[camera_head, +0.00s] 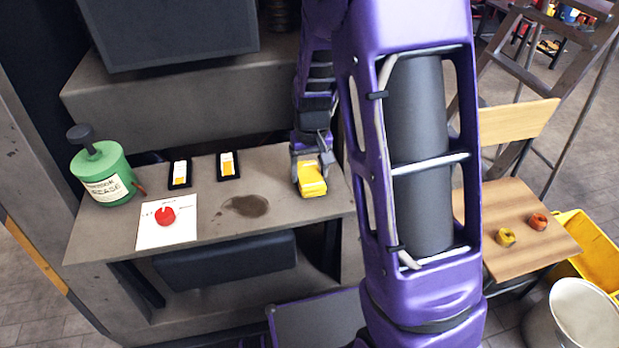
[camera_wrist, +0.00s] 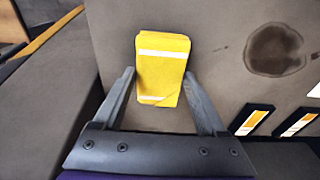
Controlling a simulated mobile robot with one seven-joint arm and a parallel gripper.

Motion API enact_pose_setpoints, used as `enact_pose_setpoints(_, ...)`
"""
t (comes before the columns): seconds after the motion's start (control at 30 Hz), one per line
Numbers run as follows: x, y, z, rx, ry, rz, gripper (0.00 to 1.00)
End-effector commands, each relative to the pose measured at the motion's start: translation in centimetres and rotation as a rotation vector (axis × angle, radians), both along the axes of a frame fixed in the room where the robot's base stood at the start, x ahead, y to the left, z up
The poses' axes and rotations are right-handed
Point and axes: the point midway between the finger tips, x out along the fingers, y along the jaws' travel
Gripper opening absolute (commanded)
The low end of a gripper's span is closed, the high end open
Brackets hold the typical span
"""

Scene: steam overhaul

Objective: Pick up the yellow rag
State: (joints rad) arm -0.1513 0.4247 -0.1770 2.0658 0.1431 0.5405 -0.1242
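The yellow rag (camera_head: 312,180) is a folded block with pale stripes. It lies on the grey bench (camera_head: 110,228), toward its right end. In the wrist view the rag (camera_wrist: 162,68) sits at and just beyond the open fingertips. My gripper (camera_head: 308,165) is over the rag in the head view. I cannot tell the fingertips' height above the bench.
A dark stain (camera_head: 246,206) marks the bench left of the rag. Two black-framed gauges (camera_head: 228,166), a red knob (camera_head: 165,215) on a white card and a green grease can (camera_head: 103,175) are further left. A wooden chair (camera_head: 520,225) stands at right.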

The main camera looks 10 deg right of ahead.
Motion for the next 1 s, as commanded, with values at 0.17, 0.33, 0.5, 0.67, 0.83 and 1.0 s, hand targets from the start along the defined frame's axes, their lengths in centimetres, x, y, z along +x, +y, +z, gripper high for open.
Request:
enact_pose_setpoints(0.17, 0.0, 0.0, 0.0, 0.0, 0.0, 0.0, 0.19)
enact_pose_setpoints(0.33, 0.0, 0.0, 0.0, 0.0, -0.001, 0.0, 0.19)
enact_pose_setpoints(0.5, 0.1, 0.0, 1.3, 0.0, -0.004, 0.0, 0.19)
enact_pose_setpoints(0.67, 0.2, 0.0, 4.5, 0.001, -0.006, 0.001, 0.19)
enact_pose_setpoints(0.83, 0.1, 0.0, 7.8, 0.0, -0.005, 0.001, 0.19)
enact_pose_setpoints(1.0, 0.0, 0.0, 9.6, 0.0, -0.002, 0.0, 0.19)
